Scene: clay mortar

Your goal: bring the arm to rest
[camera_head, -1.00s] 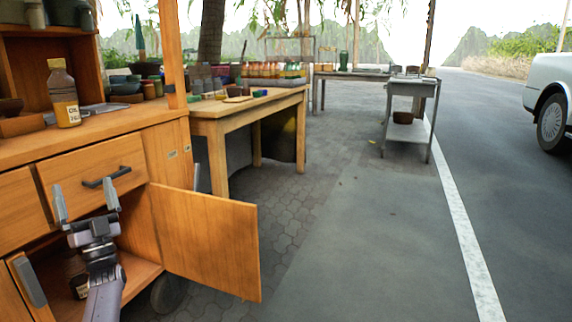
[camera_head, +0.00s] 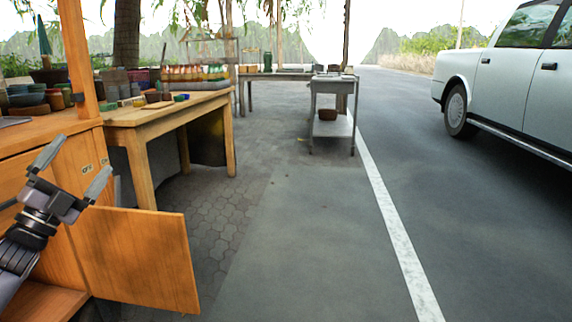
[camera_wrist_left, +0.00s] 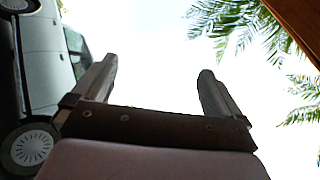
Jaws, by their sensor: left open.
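My left gripper (camera_head: 74,170) is at the left of the head view, in front of the wooden cart. Its two fingers are spread apart with nothing between them. In the left wrist view the open fingers (camera_wrist_left: 158,95) point up against bright sky, with nothing between them. My right gripper is in neither view.
An open wooden door (camera_head: 135,258) of the cart (camera_head: 35,135) stands out below my left gripper. A wooden table (camera_head: 150,115) with goods is behind it. A grey metal cart (camera_head: 331,100) stands farther off. A pale pickup (camera_head: 510,80) is on the road; the pavement between is clear.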

